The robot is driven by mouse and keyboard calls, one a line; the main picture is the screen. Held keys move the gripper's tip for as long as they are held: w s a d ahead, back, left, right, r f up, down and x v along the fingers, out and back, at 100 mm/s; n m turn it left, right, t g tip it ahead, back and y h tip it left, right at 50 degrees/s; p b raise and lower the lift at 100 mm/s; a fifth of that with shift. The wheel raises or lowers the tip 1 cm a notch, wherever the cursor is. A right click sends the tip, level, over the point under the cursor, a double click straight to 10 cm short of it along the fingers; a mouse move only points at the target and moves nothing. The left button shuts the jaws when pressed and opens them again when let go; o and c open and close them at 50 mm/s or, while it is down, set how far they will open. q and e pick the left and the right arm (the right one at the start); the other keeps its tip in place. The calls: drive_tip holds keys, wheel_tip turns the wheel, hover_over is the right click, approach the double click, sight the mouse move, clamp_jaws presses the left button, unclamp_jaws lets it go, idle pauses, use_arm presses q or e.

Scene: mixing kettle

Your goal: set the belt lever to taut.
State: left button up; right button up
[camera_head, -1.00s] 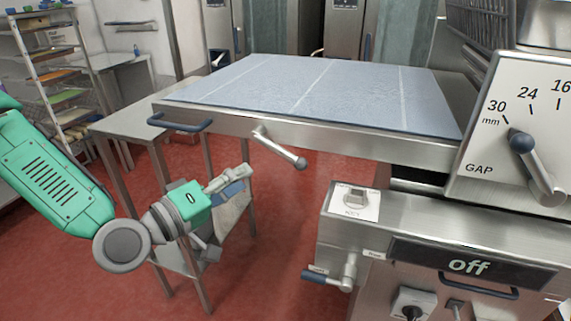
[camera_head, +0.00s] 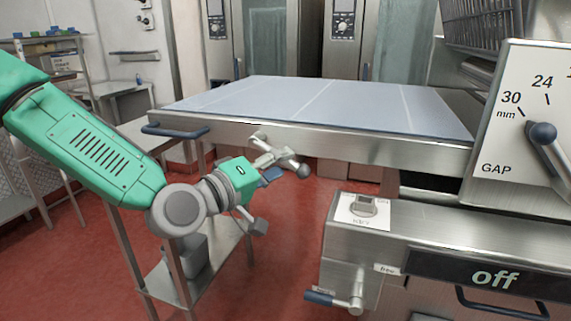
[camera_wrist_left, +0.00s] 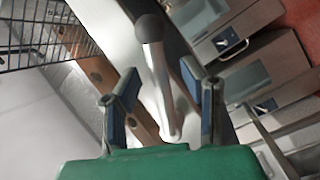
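A metal lever with a dark ball knob (camera_head: 303,171) sits on the front side of the belt table (camera_head: 330,138), slanting down to the right from its pivot. My left gripper (camera_head: 268,165) is at this lever and overlaps its shaft in the head view. In the left wrist view the lever (camera_wrist_left: 158,75) runs between the two spread fingers of the gripper (camera_wrist_left: 163,85), with clear space on both sides. The fingers are open. Any label beside this lever cannot be seen. My right gripper is out of view.
A blue bar handle (camera_head: 175,131) is at the table's left corner. The gap dial (camera_head: 545,140) and "off" panel (camera_head: 490,279) are at right.

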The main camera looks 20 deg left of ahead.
use_arm(q)
drive_tip(key=shift+x, duration=0.9)
drive_tip(key=shift+c, duration=0.5)
clamp_jaws()
drive_tip(key=shift+d+r+n+t+h+b, duration=0.15)
drive_tip(key=shift+r+n+t+b, duration=0.1)
drive_tip(key=shift+n+b, duration=0.35)
drive_tip(key=shift+d+r+n+t+h+b, duration=0.1)
drive_tip(key=shift+r+n+t+h+b, duration=0.1)
drive_tip(key=shift+n+b, duration=0.4)
drive_tip(key=shift+r+n, duration=0.25)
drive_tip(key=shift+n, duration=0.05)
drive_tip(key=shift+r+t, duration=0.25)
